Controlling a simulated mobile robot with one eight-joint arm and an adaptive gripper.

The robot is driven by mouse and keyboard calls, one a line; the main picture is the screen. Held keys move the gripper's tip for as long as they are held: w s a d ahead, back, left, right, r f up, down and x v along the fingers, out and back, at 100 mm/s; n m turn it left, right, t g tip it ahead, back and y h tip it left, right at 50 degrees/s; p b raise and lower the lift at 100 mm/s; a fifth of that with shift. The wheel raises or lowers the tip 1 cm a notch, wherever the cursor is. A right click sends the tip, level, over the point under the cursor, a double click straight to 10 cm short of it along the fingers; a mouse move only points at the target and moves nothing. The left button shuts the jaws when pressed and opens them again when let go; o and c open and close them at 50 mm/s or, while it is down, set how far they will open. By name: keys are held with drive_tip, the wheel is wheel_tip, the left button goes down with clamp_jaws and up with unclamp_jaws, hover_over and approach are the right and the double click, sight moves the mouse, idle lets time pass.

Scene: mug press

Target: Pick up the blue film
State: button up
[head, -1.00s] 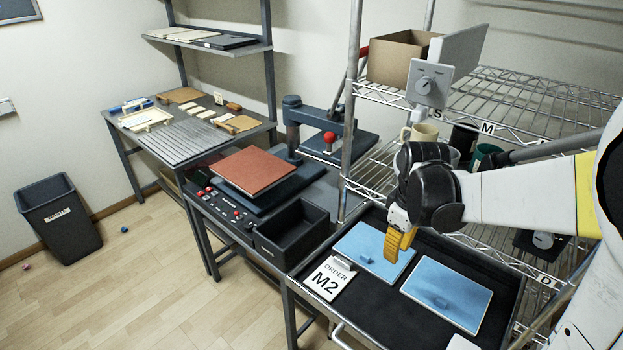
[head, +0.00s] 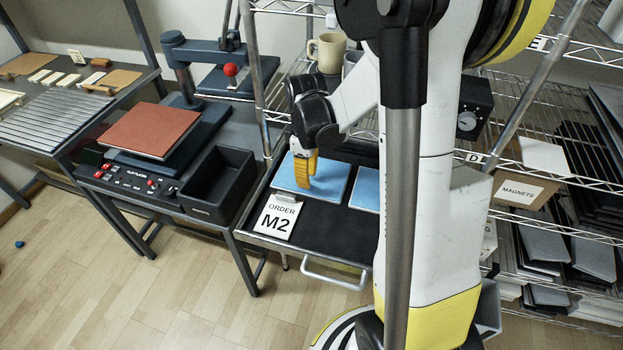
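Two flat blue films lie on the black top of the cart (head: 330,228). The left film (head: 331,181) shows in the head view behind and around my gripper's fingers. The right film (head: 366,190) is mostly hidden behind my own arm column. My gripper (head: 303,183) has yellow fingers pointing down in front of the left film. The fingers overlap each other from this side, so the gap between them is not clear. I cannot tell whether the fingertips touch the film. The small blue tab on the left film is not visible now.
An order card reading M2 (head: 277,218) stands at the cart's front left. A black open bin (head: 216,185) and the press with a red-brown plate (head: 150,130) are to the left. Wire shelves with a beige mug (head: 327,52) stand behind.

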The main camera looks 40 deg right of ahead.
wheel_tip(320, 180, down, 3)
drive_tip(key=shift+f+b, duration=0.15)
drive_tip(key=shift+b, duration=0.4)
drive_tip(key=shift+a, duration=0.1)
clamp_jaws()
wheel_tip(320, 180, up, 16)
drive_tip(key=p, duration=0.9)
